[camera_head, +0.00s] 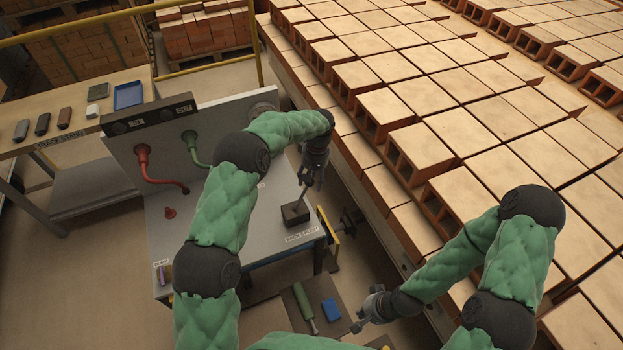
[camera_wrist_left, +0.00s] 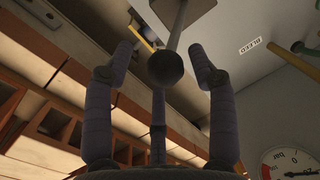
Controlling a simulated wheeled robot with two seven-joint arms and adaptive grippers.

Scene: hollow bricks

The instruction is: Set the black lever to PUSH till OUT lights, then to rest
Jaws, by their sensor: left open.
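The black lever (camera_head: 301,197) stands on a dark base block on the grey bench, beside a label reading BACK and PUSH (camera_head: 301,235). Its round black knob (camera_wrist_left: 166,68) shows in the left wrist view between the spread fingers of my left gripper (camera_wrist_left: 163,58). The fingers stand apart from the knob on both sides. In the head view my left gripper (camera_head: 311,180) is at the lever's top. The dark panel (camera_head: 150,114) marked IN and OUT shows no clear glow. My right gripper (camera_head: 366,316) is low, away from the lever; its finger state is unclear.
A gauge (camera_wrist_left: 290,163) shows in the left wrist view. Stacked hollow bricks (camera_head: 420,145) fill the right side. A yellow rail (camera_head: 327,224) stands by the bench's edge.

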